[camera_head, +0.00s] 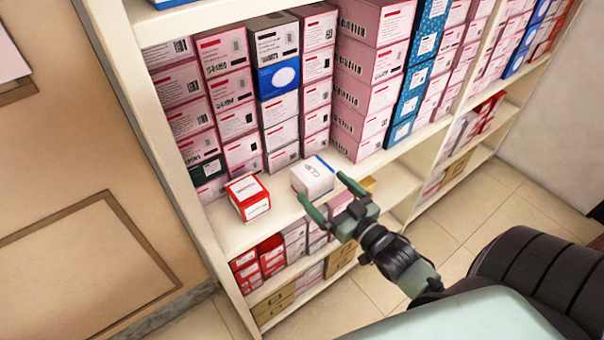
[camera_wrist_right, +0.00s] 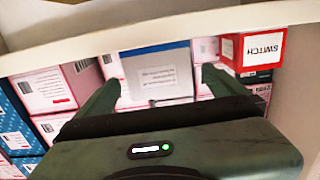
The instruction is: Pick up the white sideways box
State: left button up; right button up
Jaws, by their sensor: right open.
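The white box (camera_head: 312,178) with a blue edge strip lies on the middle shelf, near the shelf's front edge. It also shows in the right wrist view (camera_wrist_right: 160,72), lined up between the fingers, with a printed label facing up. My right gripper (camera_head: 325,190) is open, its green fingertips at the near side of the box, one towards each side. In the right wrist view the gripper (camera_wrist_right: 162,80) has nothing clamped, and I cannot tell whether either finger touches the box. My left gripper is not in view.
A red and white box (camera_head: 248,198) sits on the same shelf to the left, close to the white box. Stacks of pink boxes (camera_head: 365,60) and blue boxes (camera_head: 414,75) stand behind. Lower shelves hold more boxes. The tiled floor (camera_head: 440,235) in front is clear.

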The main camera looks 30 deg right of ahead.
aim_at(304, 163)
jog(key=w, duration=0.2)
jog(key=w+r, duration=0.1)
jog(key=shift+a+r, duration=0.1)
jog(key=shift+a, duration=0.15)
jog(key=shift+w+r, duration=0.15)
jog(key=shift+w, duration=0.15)
jog(key=w+p, duration=0.1)
jog(key=w, duration=0.3)
jog(key=shift+w+r, duration=0.15)
jog(key=shift+w, duration=0.35)
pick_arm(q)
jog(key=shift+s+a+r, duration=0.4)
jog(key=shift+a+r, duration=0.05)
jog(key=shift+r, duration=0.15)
pick_arm(e)
jog(key=shift+s, duration=0.1)
jog(key=c, duration=1.5)
jog(key=shift+r, duration=0.1)
